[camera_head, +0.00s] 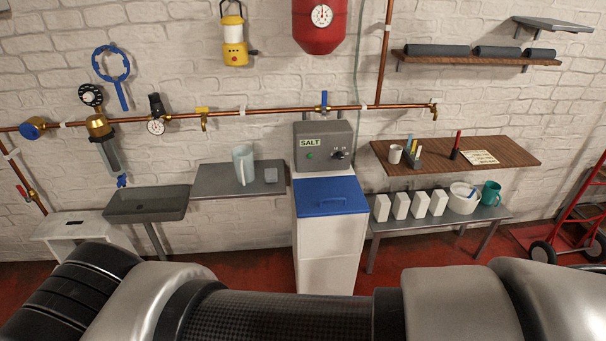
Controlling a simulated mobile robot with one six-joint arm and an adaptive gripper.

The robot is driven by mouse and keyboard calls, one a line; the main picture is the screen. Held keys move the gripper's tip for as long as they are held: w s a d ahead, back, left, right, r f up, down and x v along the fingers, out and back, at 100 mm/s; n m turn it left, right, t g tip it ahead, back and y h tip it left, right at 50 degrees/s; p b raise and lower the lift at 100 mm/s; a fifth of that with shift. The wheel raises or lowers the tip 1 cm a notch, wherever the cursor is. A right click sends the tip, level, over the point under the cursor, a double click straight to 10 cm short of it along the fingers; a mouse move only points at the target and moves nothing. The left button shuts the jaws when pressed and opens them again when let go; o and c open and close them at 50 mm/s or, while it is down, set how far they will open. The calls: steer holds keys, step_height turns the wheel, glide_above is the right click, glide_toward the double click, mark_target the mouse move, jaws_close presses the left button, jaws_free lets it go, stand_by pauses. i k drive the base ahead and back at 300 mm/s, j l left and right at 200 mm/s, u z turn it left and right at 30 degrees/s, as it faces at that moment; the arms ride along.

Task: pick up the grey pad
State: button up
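A small grey block-like object (270,175) lies on the right part of a grey wall shelf (215,185), beside a pale jug (243,164). It may be the grey pad, but it is too small to be sure. Dark grey rolls (438,50) lie on the upper right wooden shelf. My arm links cross the bottom of the view. My gripper is not in view.
A white SALT cabinet with a blue lid (332,197) stands right of the grey shelf. A dark sink (147,204) is to its left. Copper pipes (270,111) run above. White cartons (401,206) stand on a low bench; a red hand truck (580,215) is far right.

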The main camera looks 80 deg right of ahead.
mark_target(271, 173)
steer(key=z, duration=2.35)
steer(key=i+j+z, duration=0.35)
steer(key=i+j, duration=0.4)
steer(key=i, duration=0.15)
steer(key=i+j+z, duration=0.35)
steer(key=i+j, duration=0.45)
steer(key=j, duration=0.2)
steer(key=i+j, duration=0.4)
steer(key=i+l+z, duration=0.05)
